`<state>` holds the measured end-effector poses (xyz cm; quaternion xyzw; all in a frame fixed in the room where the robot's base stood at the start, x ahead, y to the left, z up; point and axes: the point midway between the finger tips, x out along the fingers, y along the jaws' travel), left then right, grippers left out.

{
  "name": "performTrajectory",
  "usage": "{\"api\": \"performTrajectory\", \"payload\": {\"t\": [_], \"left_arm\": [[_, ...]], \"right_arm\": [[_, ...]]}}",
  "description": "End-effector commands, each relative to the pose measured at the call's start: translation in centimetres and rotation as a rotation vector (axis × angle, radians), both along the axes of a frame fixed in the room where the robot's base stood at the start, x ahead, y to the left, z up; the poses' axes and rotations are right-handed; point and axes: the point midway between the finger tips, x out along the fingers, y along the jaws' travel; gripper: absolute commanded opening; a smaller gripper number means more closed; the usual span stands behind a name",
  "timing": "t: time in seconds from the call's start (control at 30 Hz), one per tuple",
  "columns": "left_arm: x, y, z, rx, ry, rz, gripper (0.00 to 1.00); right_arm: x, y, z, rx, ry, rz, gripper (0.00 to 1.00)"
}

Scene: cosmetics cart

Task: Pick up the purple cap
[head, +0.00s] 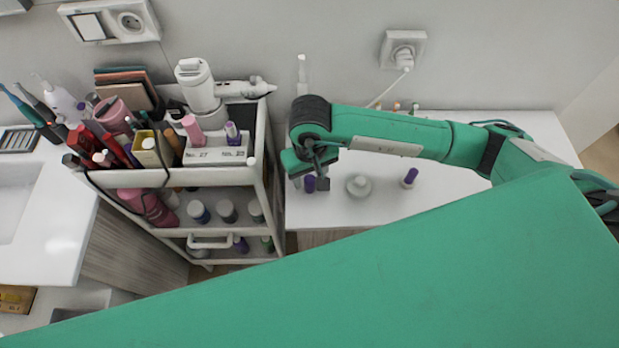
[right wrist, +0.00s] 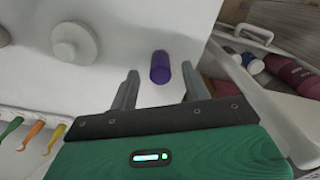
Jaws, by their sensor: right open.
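A purple cap (head: 310,184) stands on the white counter just right of the cart, directly below my right gripper (head: 308,178). In the right wrist view the purple cap (right wrist: 160,67) shows between and slightly ahead of the two fingertips, with white gaps on both sides. My right gripper is open and empty, pointing down at the counter, and does not visibly touch the cap. My left gripper is not in view.
A round white jar (head: 359,186) stands close to the right of the cap. The cosmetics cart (head: 270,165), loaded with bottles and brushes, stands to the left. Small coloured tips (head: 396,106) line the counter's back. A wall socket (head: 403,48) is behind. The counter's right part is clear.

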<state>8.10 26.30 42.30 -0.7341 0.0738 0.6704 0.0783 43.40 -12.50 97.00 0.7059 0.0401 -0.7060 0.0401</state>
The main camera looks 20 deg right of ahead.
Motion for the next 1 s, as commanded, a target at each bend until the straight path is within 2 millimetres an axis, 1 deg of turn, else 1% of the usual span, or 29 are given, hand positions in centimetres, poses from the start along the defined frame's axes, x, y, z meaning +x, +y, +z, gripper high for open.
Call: {"api": "performTrajectory", "payload": {"t": [0.03, 0.07, 0.2, 0.3, 0.53, 0.57, 0.7, 0.77, 0.8, 1.0], "left_arm": [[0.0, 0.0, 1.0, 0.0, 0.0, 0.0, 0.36], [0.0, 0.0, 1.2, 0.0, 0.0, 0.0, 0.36], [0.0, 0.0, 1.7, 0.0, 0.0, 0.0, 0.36], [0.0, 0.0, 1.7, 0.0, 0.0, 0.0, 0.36], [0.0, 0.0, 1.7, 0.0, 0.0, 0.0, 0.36], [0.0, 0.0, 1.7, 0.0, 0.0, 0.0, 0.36], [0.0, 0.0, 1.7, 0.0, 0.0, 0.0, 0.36], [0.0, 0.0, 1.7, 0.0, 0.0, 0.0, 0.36], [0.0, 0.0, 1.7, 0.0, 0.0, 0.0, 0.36], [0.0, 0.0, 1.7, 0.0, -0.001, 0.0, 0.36]], "right_arm": [[0.0, 0.0, -0.2, -0.001, 0.006, -0.003, 0.48], [0.0, 0.1, -0.6, -0.002, 0.006, -0.002, 0.48], [0.1, 0.0, -2.3, 0.0, 0.004, -0.002, 0.48], [0.1, 0.0, -3.0, 0.0, 0.001, -0.001, 0.48], [0.1, 0.0, -3.1, 0.0, 0.0, 0.0, 0.48], [0.1, 0.1, -3.1, 0.0, 0.0, -0.001, 0.44], [0.1, 0.0, -3.1, 0.0, 0.0, -0.001, 0.17], [0.1, 0.0, -3.1, 0.0, 0.0, -0.001, 0.05], [0.1, 0.0, -3.1, 0.0, 0.0, -0.001, 0.02], [0.1, 0.0, -3.1, 0.0, 0.0, -0.001, 0.02]]}}
